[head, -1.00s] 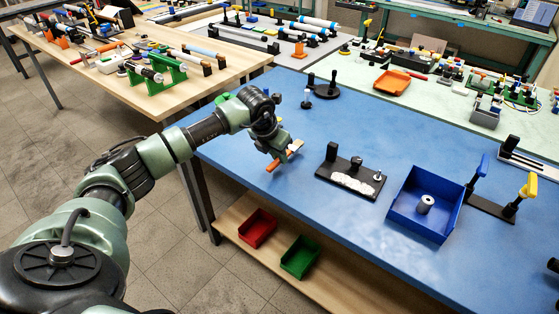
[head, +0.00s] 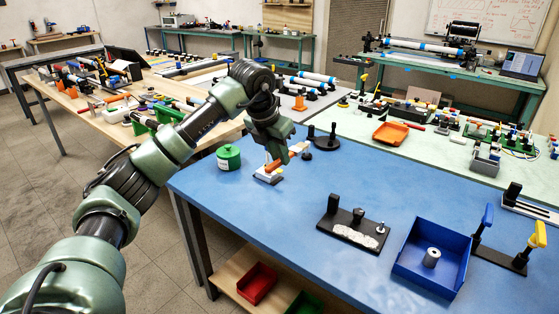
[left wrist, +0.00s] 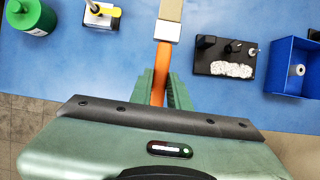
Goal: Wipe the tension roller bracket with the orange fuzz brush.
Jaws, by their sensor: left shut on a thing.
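My left gripper (head: 281,154) is shut on the orange handle of the fuzz brush (head: 275,166); the handle also shows between the fingers in the left wrist view (left wrist: 159,72). The brush's pale head (left wrist: 169,12) points away from the gripper and is clear of the bracket. The tension roller bracket (head: 340,212) is a black plate with upright posts on the blue table; it also shows in the left wrist view (left wrist: 214,56), to the right of the brush. White fuzz (head: 355,236) lies along its front part. My right gripper is out of view.
A blue bin (head: 408,273) with a grey spool (head: 431,257) stands right of the bracket. A green canister (head: 229,158) and a small white-based stand (head: 266,176) are near the gripper. A black round-based post (head: 326,142) stands behind. The table between brush and bracket is clear.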

